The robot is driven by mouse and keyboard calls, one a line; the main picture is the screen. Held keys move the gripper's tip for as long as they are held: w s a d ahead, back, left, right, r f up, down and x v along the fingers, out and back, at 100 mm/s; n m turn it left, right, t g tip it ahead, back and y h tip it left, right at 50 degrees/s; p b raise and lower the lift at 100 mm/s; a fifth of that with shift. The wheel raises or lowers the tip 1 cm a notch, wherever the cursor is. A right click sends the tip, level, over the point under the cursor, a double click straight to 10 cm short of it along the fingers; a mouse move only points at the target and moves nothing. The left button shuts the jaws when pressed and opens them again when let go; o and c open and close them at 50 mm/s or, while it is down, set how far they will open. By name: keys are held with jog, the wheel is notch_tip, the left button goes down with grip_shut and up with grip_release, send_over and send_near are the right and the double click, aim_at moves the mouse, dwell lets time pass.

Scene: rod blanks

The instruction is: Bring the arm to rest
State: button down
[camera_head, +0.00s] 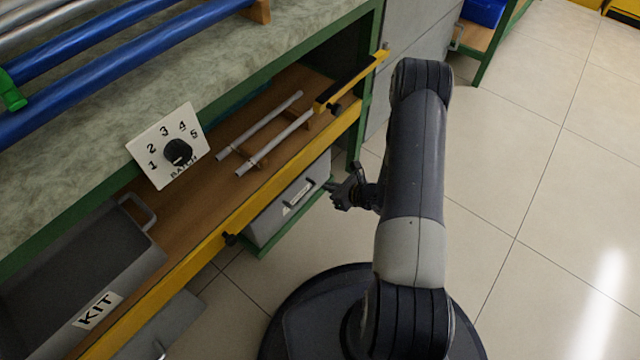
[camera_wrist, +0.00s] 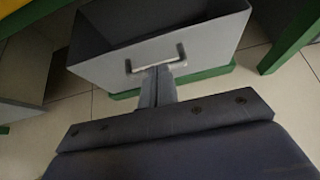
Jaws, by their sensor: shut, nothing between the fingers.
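My arm stands over my round base on the right of the head view, bent down toward the bench. My gripper (camera_head: 338,192) hangs just right of a grey drawer (camera_head: 262,226) under the bench. In the wrist view my gripper (camera_wrist: 158,72) has its fingers together with nothing between them. Their tips overlap the lower edge of the light handle (camera_wrist: 155,58) on the grey drawer (camera_wrist: 205,48). I cannot tell whether they touch it. The drawer's dark inside shows at the top.
A wooden shelf (camera_head: 190,225) with a yellow front edge holds two grey rods (camera_head: 275,140) on supports and a grey KIT box (camera_head: 135,265). A dial plate (camera_head: 168,146) sits on the bench edge. Blue and grey rods lie on the benchtop. Tiled floor (camera_head: 540,200) is clear at right.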

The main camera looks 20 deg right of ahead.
jog(key=shift+v, duration=0.85)
jog(key=shift+w+a, duration=0.1)
jog(key=shift+a, duration=0.05)
